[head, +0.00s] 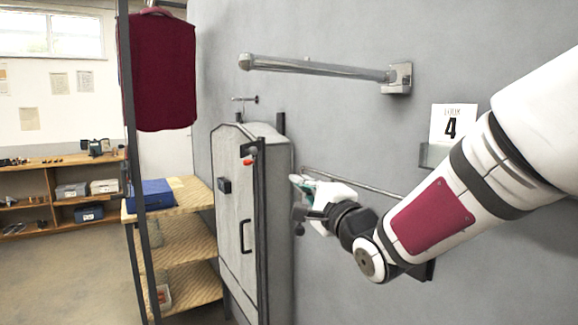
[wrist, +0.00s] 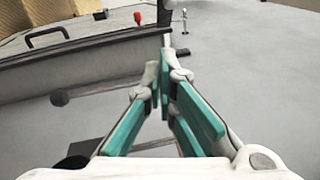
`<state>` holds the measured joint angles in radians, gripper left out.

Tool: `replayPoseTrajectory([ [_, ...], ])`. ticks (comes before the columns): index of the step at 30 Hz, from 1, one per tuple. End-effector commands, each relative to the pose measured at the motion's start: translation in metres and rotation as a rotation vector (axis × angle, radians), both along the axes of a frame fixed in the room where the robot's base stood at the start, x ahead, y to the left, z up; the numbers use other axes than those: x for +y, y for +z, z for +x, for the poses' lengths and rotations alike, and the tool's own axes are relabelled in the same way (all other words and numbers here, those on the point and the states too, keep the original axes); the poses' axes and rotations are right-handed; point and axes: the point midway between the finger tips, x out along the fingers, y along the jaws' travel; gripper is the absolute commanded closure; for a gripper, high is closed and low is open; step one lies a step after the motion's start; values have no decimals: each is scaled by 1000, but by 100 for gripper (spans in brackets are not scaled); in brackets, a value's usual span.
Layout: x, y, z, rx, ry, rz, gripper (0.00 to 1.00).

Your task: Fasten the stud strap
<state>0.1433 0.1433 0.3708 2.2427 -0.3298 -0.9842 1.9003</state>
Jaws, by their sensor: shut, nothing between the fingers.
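I cannot make out a stud strap for certain in either view. A tall grey case (head: 233,213) stands against the wall, with a black handle (head: 246,236) and a small black box (head: 224,185) on its front. A small red piece (head: 248,162) shows near its top edge; it also shows in the wrist view (wrist: 137,18). My gripper (head: 296,181) is just right of the case, in front of the wall. In the wrist view its teal-padded fingers (wrist: 163,85) come together at the tips and hold nothing. The case (wrist: 85,68) lies beyond them.
A chrome rail (head: 315,65) juts from the wall above, and a thinner rail (head: 350,184) runs behind my gripper. A rack with shelves (head: 180,240) and a maroon garment (head: 158,70) are at left.

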Motion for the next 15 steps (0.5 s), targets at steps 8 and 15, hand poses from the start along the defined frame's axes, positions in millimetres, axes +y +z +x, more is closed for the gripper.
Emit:
replayPoseTrajectory([
  [8,12,5,17,-7,26,59,100],
  [15,34,13,55,-6,25,58,100],
])
